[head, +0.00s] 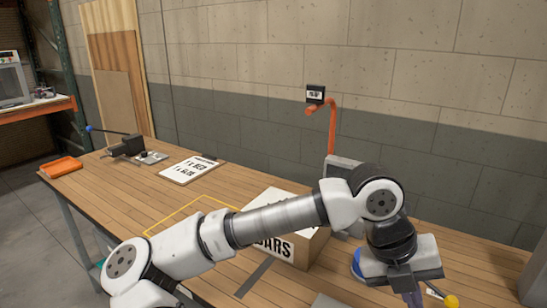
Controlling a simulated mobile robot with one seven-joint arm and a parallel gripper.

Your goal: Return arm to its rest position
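My arm reaches across the front of the wooden workbench (120,205) from the lower left, with its elbow raised at the right. From there it bends down to my gripper (411,296), low at the right and near the bottom edge of the picture. The fingertips are cut off or too small to tell whether they are apart or hold anything. A blue round thing (356,263) shows just left of the gripper, partly hidden behind it.
A cardboard box (272,200) with a lettered white front stands behind my arm, partly covered. A yellow outline (178,217) marks the bench. Farther left are a clipboard (188,169), a black lever device (126,146) and an orange tray (60,167). An orange pipe (332,128) rises behind.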

